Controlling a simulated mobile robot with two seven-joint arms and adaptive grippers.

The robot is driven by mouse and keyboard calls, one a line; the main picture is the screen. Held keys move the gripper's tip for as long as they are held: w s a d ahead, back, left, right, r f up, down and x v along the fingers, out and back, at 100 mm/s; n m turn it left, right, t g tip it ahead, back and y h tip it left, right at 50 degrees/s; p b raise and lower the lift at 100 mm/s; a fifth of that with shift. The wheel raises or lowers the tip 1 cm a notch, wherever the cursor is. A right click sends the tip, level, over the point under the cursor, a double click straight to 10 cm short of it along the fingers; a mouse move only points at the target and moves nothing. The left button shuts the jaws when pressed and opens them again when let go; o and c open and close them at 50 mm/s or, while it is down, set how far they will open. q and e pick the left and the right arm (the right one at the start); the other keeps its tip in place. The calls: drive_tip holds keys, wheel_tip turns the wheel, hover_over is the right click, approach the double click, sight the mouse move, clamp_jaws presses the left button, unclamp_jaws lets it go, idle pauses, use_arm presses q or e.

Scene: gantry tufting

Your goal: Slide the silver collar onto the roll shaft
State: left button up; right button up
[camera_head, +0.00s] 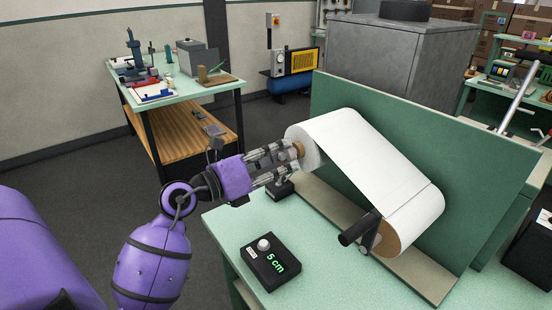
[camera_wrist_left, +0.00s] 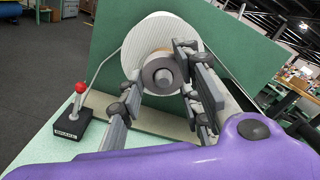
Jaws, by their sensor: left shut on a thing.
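The white roll (camera_head: 365,165) lies along the green bench in front of a green panel. My left gripper (camera_head: 292,160) is at its left end, with its fingers pointing at the roll's end. In the left wrist view the two fingers of this gripper (camera_wrist_left: 165,76) are shut on the silver collar (camera_wrist_left: 149,82), a grey ring. The rounded end of the roll shaft (camera_wrist_left: 165,76) shows in the ring's opening. The brown core (camera_wrist_left: 150,58) of the roll is behind the collar; I cannot tell how far along the shaft the ring sits. My right gripper is not in view.
A black box reading "5 cm" (camera_head: 270,264) stands on the bench's front part. In the left wrist view, a black brake box (camera_wrist_left: 70,128) with a red-knobbed lever stands left of the gripper. The green panel (camera_head: 480,170) rises behind the roll.

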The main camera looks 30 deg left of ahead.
use_arm(q)
drive_tip(key=shift+w+d+r, duration=0.1)
drive_tip(key=shift+w+d, duration=0.15)
drive_tip(key=shift+w, duration=0.3)
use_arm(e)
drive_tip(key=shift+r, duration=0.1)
use_arm(q)
drive_tip(key=o, duration=1.3)
drive_tip(key=shift+c, duration=0.2)
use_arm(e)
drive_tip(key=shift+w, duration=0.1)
